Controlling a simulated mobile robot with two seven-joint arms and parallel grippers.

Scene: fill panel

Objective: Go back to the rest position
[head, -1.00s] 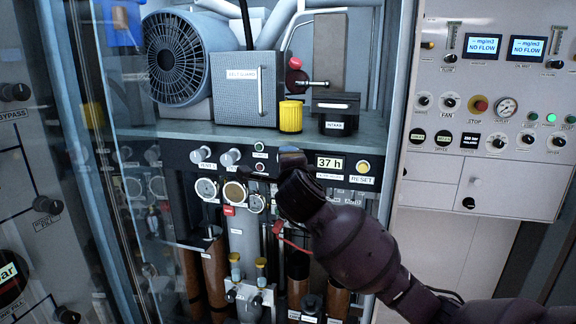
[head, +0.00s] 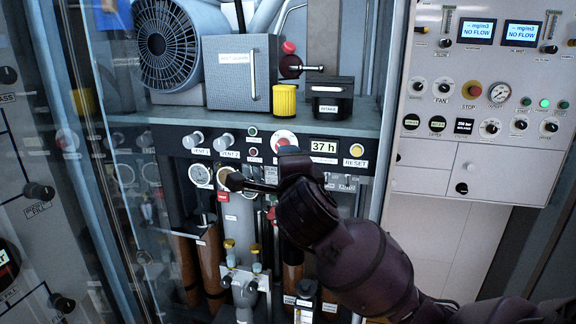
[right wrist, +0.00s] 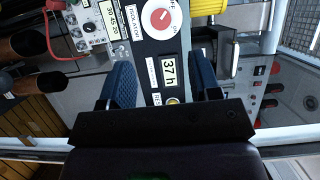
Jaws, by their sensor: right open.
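My right arm comes in from the lower right in the head view. Its gripper (head: 256,176) is in front of the control strip, just below the red rotary knob (head: 284,140) and the "37 h" display (head: 323,145). In the right wrist view the gripper (right wrist: 162,84) has its two blue fingers wide apart with nothing held between them. The display (right wrist: 169,70) and the red knob (right wrist: 160,15) show between and beyond the fingers. My left gripper is in neither view.
A shelf above the strip holds a grey belt-guard box (head: 241,78), a yellow cap (head: 285,100) and a black intake block (head: 329,97). Gauges (head: 201,175) and hoses sit below. A glass door (head: 100,150) stands at left, a white panel (head: 480,90) at right.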

